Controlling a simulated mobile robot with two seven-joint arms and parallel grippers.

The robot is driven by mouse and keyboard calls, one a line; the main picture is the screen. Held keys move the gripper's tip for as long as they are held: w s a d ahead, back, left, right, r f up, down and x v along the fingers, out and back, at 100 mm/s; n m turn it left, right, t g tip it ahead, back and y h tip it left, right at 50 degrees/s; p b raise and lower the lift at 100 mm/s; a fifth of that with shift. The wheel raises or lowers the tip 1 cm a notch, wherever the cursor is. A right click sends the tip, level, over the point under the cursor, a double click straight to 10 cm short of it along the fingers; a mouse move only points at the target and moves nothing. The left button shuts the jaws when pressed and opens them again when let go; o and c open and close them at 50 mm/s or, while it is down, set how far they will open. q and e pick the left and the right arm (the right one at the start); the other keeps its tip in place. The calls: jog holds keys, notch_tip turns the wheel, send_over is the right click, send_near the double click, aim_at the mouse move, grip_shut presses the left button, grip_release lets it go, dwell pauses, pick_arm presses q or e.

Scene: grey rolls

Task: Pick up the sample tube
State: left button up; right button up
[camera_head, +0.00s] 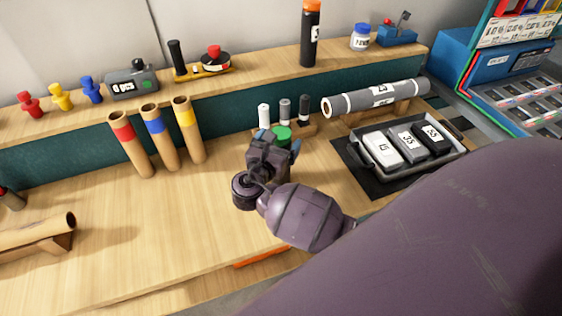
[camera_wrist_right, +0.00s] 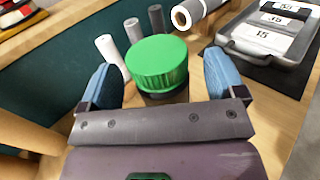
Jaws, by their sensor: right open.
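A round container with a ribbed green cap (camera_head: 282,135), which may be the sample tube, stands on the workbench. In the right wrist view its green cap (camera_wrist_right: 157,62) lies between the two blue fingers, with a dark body below. My right gripper (camera_head: 277,146) is open around or just above it; I cannot tell if the fingers touch it. It also shows in the wrist view (camera_wrist_right: 161,82). The gripper hides most of the container's body in the head view. My left gripper is out of view.
A white (camera_head: 264,115), a grey (camera_head: 285,110) and a dark small cylinder (camera_head: 303,108) stand close behind. A large grey roll (camera_head: 352,99) and a grey tray (camera_head: 372,169) of labelled blocks lie to the right. Cardboard tubes (camera_head: 158,133) stand left.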

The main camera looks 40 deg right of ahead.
jog(key=shift+w+d, duration=0.4)
jog(key=shift+d, duration=0.2)
jog(key=c, duration=1.3)
